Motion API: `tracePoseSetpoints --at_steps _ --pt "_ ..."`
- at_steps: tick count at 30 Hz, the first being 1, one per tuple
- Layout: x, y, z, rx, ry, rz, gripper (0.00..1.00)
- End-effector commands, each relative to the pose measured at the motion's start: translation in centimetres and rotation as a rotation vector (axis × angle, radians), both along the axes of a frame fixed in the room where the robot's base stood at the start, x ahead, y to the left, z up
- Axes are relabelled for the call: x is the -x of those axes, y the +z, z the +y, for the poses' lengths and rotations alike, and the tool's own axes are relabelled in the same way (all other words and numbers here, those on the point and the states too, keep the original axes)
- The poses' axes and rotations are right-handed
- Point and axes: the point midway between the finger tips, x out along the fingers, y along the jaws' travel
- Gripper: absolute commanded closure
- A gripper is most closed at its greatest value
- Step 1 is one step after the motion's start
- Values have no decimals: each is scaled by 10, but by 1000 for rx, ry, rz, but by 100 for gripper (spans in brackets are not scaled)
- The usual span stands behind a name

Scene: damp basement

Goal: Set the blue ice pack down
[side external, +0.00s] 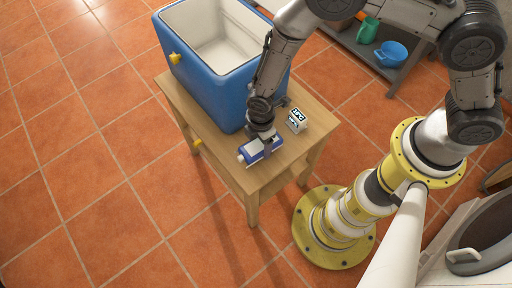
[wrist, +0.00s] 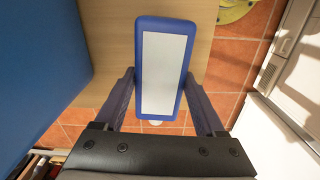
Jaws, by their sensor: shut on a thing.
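The blue ice pack (wrist: 163,75) has a blue rim and a pale label face. In the wrist view it lies between my gripper's two fingers. My gripper (wrist: 160,88) is shut on it from both long sides. In the side view the ice pack (side external: 257,151) is at the near end of the small wooden table (side external: 270,178), with my gripper (side external: 262,138) on it from above. I cannot tell whether its underside touches the tabletop. Its white cap end points left in the side view.
A large open blue cooler (side external: 205,85) with a white inside fills the far part of the table. A small cube with black markings (side external: 296,120) stands near the right edge. A shelf at the back holds a blue pot (side external: 391,53) and a green jug (side external: 368,30).

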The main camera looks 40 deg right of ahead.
Motion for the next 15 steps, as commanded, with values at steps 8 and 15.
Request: tracePoseSetpoints --at_steps 8,15 --pt "-10 -28 7 2 0 2 100" --pt "-11 -40 7 0 -1 -2 100"
